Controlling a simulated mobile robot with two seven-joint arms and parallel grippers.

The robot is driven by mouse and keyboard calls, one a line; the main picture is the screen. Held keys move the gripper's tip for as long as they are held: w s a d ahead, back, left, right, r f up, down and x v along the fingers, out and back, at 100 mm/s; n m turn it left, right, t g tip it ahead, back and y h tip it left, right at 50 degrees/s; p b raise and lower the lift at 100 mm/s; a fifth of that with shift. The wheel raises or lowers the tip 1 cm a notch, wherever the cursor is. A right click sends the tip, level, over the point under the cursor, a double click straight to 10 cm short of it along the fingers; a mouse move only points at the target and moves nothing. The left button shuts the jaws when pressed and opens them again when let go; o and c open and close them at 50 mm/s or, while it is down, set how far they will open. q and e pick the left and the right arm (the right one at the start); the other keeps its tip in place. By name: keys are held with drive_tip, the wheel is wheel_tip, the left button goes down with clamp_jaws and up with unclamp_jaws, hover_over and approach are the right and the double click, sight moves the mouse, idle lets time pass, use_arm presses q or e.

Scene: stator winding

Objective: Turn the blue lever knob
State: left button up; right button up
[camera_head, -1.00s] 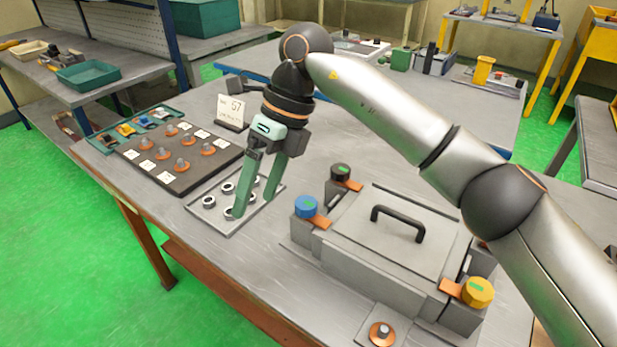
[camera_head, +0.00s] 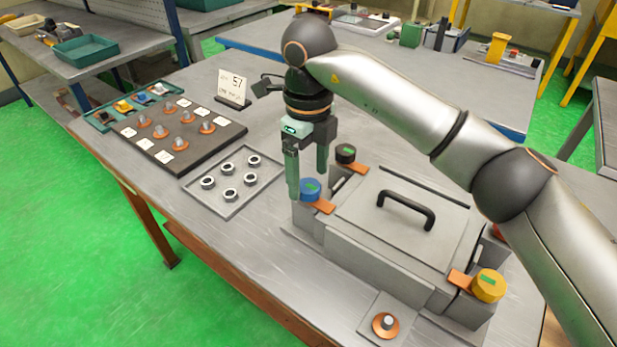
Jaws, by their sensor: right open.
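The blue lever knob (camera_head: 309,187) has a green mark on top and an orange lever plate beside it. My right gripper (camera_head: 307,182) is open and points down at the blue knob. One green finger is at the knob's left side, and the other is behind it. I cannot tell whether either finger touches the knob. Nothing shows held between the fingers. My left gripper is not in view.
A black knob (camera_head: 345,152) stands close behind the blue one, and a yellow knob (camera_head: 488,285) is at the front right. A tray of metal rings (camera_head: 226,204) and a dark board (camera_head: 206,150) with orange-based pegs lie to the left. A card reading 57 (camera_head: 232,87) stands behind.

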drive_tip(key=shift+f, duration=0.85)
drive_tip(key=shift+c, duration=0.2)
clamp_jaws()
